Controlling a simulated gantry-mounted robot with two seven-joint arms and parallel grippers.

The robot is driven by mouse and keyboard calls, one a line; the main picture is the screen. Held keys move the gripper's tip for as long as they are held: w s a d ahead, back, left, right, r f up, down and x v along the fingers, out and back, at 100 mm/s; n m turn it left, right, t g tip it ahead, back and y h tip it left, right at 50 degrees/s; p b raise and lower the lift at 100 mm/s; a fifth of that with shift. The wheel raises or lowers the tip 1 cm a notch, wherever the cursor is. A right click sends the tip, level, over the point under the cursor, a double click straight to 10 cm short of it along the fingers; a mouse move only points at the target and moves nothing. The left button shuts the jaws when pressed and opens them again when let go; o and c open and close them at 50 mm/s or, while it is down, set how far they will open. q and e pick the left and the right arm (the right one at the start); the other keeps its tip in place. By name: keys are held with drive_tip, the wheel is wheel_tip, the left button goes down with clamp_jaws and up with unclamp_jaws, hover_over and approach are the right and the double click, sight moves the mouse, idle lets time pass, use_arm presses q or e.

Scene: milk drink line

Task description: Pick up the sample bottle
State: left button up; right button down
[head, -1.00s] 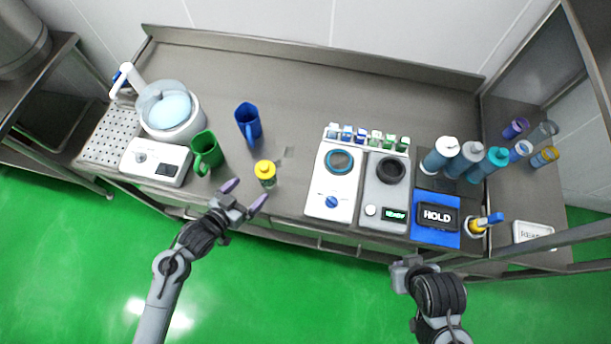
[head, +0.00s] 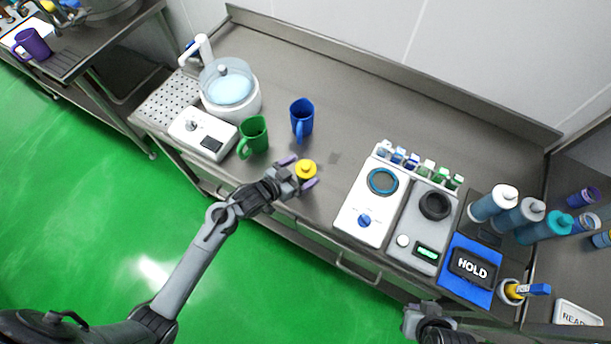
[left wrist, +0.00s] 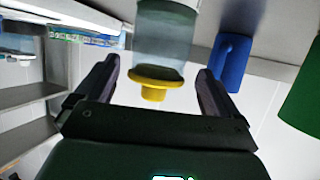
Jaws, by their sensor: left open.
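The sample bottle (head: 306,169), with a yellow cap, stands on the steel counter near its front edge. In the left wrist view the clear sample bottle (left wrist: 163,45) shows between the two fingers, its yellow cap nearest the camera. My left gripper (head: 299,171) is open, one finger on each side of the bottle. A gap shows between each finger and the bottle in the left wrist view (left wrist: 158,88). The bottle's lower body is hidden in the head view. My right gripper (head: 413,318) is low at the right, away from the bottle; its fingers are not clear.
A green mug (head: 255,136) and a blue mug (head: 302,118) stand just behind and left of the bottle. A white device (head: 366,208) with several small vials behind it is to the right. A blue HOLD pad (head: 466,285) lies farther right.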

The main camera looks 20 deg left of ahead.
sight(311, 165)
use_arm(q)
drive_tip(key=x, duration=0.4)
drive_tip(key=shift+d+r, duration=0.2)
drive_tip(key=shift+r, duration=0.1)
drive_tip(key=c, duration=1.2)
drive_tip(key=shift+r, duration=0.1)
